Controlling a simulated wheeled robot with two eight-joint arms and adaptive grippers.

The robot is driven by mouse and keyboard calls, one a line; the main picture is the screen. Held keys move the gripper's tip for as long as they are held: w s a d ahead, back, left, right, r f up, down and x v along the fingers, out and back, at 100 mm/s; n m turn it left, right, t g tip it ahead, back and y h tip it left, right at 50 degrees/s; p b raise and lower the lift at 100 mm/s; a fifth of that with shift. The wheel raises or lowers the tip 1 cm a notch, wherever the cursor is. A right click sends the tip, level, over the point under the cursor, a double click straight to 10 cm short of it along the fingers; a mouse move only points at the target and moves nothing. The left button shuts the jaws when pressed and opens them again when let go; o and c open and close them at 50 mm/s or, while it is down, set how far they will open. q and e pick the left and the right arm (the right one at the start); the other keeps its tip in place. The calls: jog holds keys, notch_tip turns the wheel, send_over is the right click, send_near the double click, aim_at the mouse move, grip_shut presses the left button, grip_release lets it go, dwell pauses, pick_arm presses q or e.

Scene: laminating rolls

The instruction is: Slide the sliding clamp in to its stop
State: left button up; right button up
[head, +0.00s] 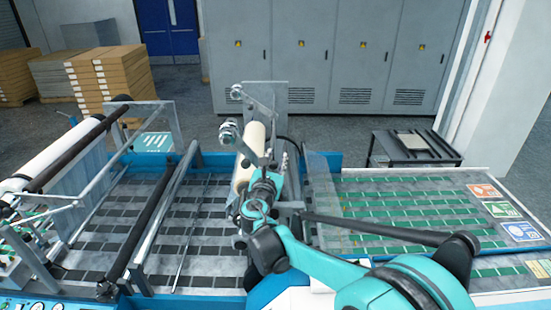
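My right arm reaches in from the lower right, and its gripper (267,180) is at the middle of the machine, beside a cream roll (252,152). The gripper is seen from behind, so its fingertips are hidden and I cannot tell whether they are open or touching anything. A round metal piece (229,132) that may be the sliding clamp is at the upper left of the roll, apart from the gripper. Its stop cannot be made out. My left gripper is not in view.
A black roller (150,230) and a white roll (45,160) cross the machine on the left. A green-striped sheet bed (410,205) lies on the right. A dark side table (413,148) stands behind it, with grey cabinets (330,55) at the back.

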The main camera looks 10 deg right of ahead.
jog(key=shift+w, duration=0.1)
grip_shut()
jog(key=b+x, duration=0.1)
jog(key=x, duration=0.3)
jog(key=a+b+x, duration=0.1)
jog(key=x, duration=0.4)
jog(key=w+a+b+x, duration=0.1)
jog(key=x, duration=0.4)
jog(key=shift+a+f+b, duration=0.1)
jog(key=shift+a+b, duration=0.1)
jog(key=shift+b, duration=0.1)
jog(key=shift+w+d, duration=0.1)
jog(key=shift+w, duration=0.6)
grip_release()
